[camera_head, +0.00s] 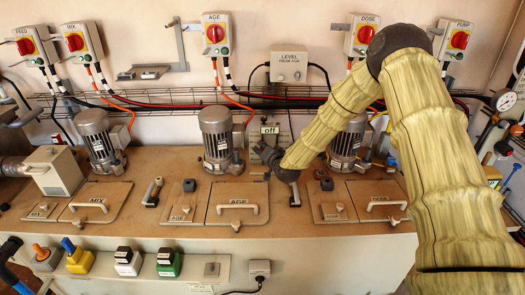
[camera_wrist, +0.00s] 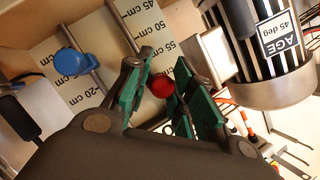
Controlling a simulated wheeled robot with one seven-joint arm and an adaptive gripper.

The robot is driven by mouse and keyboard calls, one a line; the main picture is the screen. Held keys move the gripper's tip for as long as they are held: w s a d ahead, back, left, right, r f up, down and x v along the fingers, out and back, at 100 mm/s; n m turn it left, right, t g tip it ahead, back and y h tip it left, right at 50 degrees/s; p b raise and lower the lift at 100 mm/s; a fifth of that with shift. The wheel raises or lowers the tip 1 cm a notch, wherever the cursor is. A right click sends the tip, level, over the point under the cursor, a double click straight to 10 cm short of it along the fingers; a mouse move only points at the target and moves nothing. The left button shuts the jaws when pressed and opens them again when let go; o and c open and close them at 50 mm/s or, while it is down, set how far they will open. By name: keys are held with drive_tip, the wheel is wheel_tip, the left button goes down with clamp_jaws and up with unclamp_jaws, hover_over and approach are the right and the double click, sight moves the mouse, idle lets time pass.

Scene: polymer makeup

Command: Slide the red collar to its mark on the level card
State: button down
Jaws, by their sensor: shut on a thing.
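In the wrist view the red collar (camera_wrist: 161,83) shows as a round red knob between the green-padded fingers of my gripper (camera_wrist: 160,94), which is shut on it. The level card (camera_wrist: 52,43) is pale, printed with centimetre marks such as 20, 45, 50 and 55 cm, and lies behind metal rods. A blue knob (camera_wrist: 75,62) sits on a rod left of my gripper. Which mark the collar stands at is hidden by the fingers. In the head view my gripper (camera_head: 268,155) reaches in beside the AGE motor; I cannot make out the collar or card there.
The AGE motor (camera_wrist: 262,47) stands close on the right in the wrist view. The DOSE motor (camera_head: 347,143) is partly behind my arm.

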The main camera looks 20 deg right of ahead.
drive_tip(key=shift+a+f, duration=0.1)
drive_tip(key=b, duration=0.6)
hover_over(263, 172)
drive_tip(key=f, duration=0.5)
drive_tip(key=shift+w+a+f, duration=0.1)
drive_tip(key=shift+w+f, duration=0.2)
drive_tip(key=shift+f, duration=0.1)
drive_tip(key=c, duration=1.3)
unclamp_jaws()
drive_tip(key=shift+a, duration=0.1)
drive_tip(key=shift+d, duration=0.2)
drive_tip(key=shift+s, duration=0.15)
drive_tip(key=v, duration=1.1)
drive_tip(key=shift+s+r, duration=0.15)
drive_tip(key=shift+s, duration=0.1)
